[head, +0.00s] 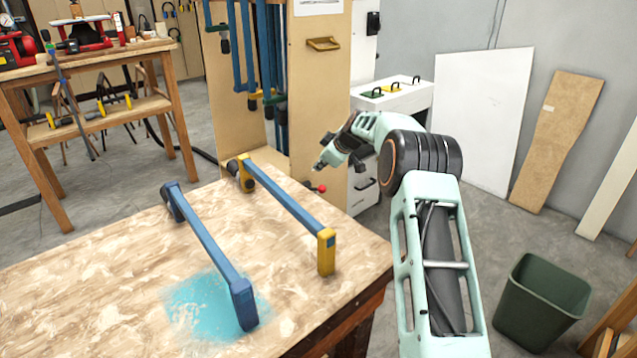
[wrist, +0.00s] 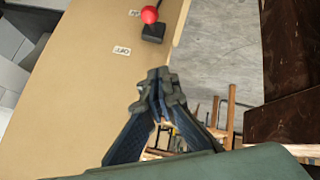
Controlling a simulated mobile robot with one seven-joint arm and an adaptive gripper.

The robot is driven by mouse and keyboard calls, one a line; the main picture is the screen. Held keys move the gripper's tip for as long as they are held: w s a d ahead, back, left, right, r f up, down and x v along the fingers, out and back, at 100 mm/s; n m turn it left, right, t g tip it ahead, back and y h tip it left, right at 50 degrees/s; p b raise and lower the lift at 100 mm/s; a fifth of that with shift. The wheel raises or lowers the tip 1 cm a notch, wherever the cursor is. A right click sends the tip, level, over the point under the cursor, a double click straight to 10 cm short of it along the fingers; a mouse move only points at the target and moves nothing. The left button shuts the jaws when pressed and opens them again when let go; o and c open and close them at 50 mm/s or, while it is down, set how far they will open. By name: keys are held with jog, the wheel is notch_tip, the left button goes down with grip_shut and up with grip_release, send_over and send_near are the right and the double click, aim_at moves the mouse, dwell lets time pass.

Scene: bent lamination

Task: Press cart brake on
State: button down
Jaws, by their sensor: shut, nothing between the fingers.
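The cart brake is a lever with a red ball knob (wrist: 150,14) on a small black base (wrist: 154,32), mounted on a tan wooden panel (wrist: 85,80). A white label (wrist: 122,50) that seems to read OFF sits near the base. In the head view the red knob (head: 322,188) shows just beyond the table's far edge. My gripper (wrist: 160,75) is shut and empty, with its fingertips apart from the lever and below it in the wrist view. In the head view my gripper (head: 319,167) is close above the knob. The lever's base is hidden there.
A worktable (head: 120,285) holds a blue clamp (head: 210,245) and a blue-and-yellow clamp (head: 290,210). A tall wooden clamp rack (head: 320,90) stands behind. A white drawer cabinet (head: 415,97) is beyond my arm. A green bin (head: 540,300) stands on the floor at right.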

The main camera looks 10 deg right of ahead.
send_over(314, 189)
jog(key=s+a, duration=0.2)
jog(key=s, duration=0.1)
notch_tip(314, 189, down, 6)
jog(key=d+f, duration=0.1)
jog(key=d+f+b, duration=0.1)
jog(key=d+f, duration=0.1)
jog(key=shift+s+f, duration=0.15)
jog(key=shift+s, duration=0.25)
jog(key=shift+s+f+b, duration=0.1)
jog(key=shift+f+b, duration=0.05)
jog(key=shift+b, duration=0.35)
